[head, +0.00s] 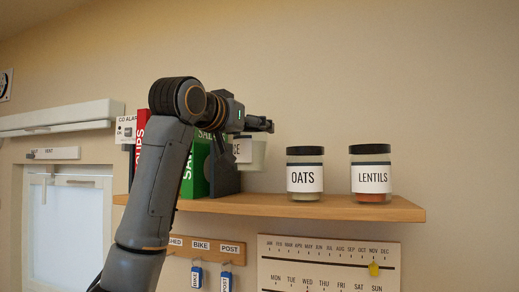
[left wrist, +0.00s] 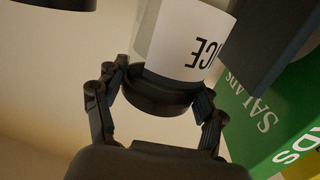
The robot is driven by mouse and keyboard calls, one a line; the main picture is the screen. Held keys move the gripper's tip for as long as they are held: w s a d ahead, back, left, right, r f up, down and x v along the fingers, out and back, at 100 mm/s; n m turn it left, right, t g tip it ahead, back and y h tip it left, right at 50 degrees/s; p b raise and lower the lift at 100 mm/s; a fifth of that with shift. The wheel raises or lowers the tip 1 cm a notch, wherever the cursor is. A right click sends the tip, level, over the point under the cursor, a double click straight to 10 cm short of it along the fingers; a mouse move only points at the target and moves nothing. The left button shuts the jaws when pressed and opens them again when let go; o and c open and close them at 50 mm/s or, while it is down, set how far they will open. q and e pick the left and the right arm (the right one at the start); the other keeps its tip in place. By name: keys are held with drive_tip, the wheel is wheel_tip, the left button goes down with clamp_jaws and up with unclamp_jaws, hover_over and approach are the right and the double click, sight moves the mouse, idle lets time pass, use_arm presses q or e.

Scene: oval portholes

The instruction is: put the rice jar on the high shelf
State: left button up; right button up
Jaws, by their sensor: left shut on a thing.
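The rice jar (head: 251,153) shows partly in the head view, between the dark bookend and the oats jar, with "CE" of its label visible. My left gripper (head: 259,125) is at its top, and the arm hides part of the jar. The jar looks upright, its base higher in the picture than the bases of the other jars, seemingly above the wooden shelf (head: 310,207). In the left wrist view the fingers (left wrist: 162,90) are shut around the black lid of the rice jar (left wrist: 185,38). My right gripper is not in view.
The oats jar (head: 304,178) and lentils jar (head: 371,179) stand on the shelf to the right. A dark bookend (head: 225,172) and a green salads book (head: 197,172) stand close on the left. Below the shelf are key hooks (head: 201,246) and a calendar (head: 328,262).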

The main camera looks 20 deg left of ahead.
sight(255, 154)
use_arm(q)
drive_tip(key=shift+w+d+f, duration=0.2)
drive_tip(key=shift+w+f, duration=0.25)
drive_tip(key=shift+f, duration=0.3)
drive_tip(key=shift+w+d+f+p, duration=0.25)
drive_tip(key=shift+f+p, duration=0.15)
drive_tip(key=shift+f, duration=0.1)
drive_tip(key=shift+d+f+p, duration=0.1)
drive_tip(key=shift+f+p, duration=0.4)
drive_tip(key=shift+f, duration=0.45)
drive_tip(key=shift+w+f, duration=0.1)
drive_tip(key=shift+f, duration=0.45)
drive_tip(key=shift+a, duration=0.2)
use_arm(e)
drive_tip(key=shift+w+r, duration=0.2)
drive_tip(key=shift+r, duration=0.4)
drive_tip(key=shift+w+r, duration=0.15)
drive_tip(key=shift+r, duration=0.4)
use_arm(q)
drive_tip(key=o, duration=1.6)
drive_tip(key=shift+d+f, duration=0.1)
drive_tip(key=shift+d, duration=0.05)
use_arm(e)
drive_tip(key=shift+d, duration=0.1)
use_arm(q)
drive_tip(key=shift+s, duration=0.2)
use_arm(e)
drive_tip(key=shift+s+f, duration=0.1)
